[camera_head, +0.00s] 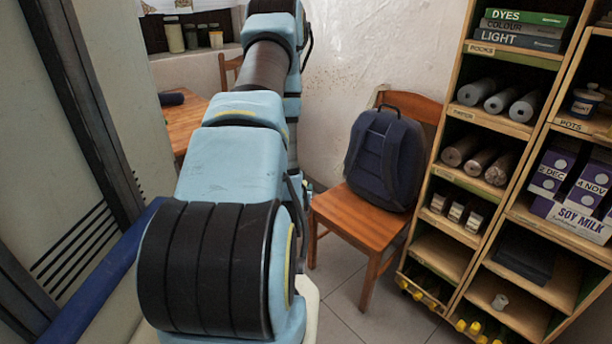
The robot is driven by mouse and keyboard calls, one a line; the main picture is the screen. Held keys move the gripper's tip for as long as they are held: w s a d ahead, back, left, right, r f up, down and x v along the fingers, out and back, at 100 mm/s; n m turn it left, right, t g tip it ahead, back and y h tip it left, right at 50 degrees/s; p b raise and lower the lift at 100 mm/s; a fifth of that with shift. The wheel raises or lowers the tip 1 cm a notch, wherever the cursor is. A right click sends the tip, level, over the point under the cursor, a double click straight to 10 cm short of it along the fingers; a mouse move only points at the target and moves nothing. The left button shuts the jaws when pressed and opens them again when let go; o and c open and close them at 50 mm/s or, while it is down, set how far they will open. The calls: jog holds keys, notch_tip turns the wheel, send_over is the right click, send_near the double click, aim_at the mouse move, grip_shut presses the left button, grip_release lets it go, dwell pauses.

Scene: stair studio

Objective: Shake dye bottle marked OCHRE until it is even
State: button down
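No bottle with a readable OCHRE mark shows. Several bottles with yellow caps (423,294) stand on the bottom level of the shelf unit, partly cut off by the frame; more yellow caps (472,327) show to their right. I cannot tell what these bottles hold. My own blue and black arm fills the middle of the view and runs up to the top edge. My gripper is not in view, so I cannot tell what it holds.
A wooden chair (352,217) bears a dark blue backpack (385,158). The wooden shelf unit (447,223) at right holds books, rolls and SOY MILK cartons (578,222). Jars (174,37) stand on a back ledge, near a wooden table (184,122). Some tiled floor (341,293) is clear.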

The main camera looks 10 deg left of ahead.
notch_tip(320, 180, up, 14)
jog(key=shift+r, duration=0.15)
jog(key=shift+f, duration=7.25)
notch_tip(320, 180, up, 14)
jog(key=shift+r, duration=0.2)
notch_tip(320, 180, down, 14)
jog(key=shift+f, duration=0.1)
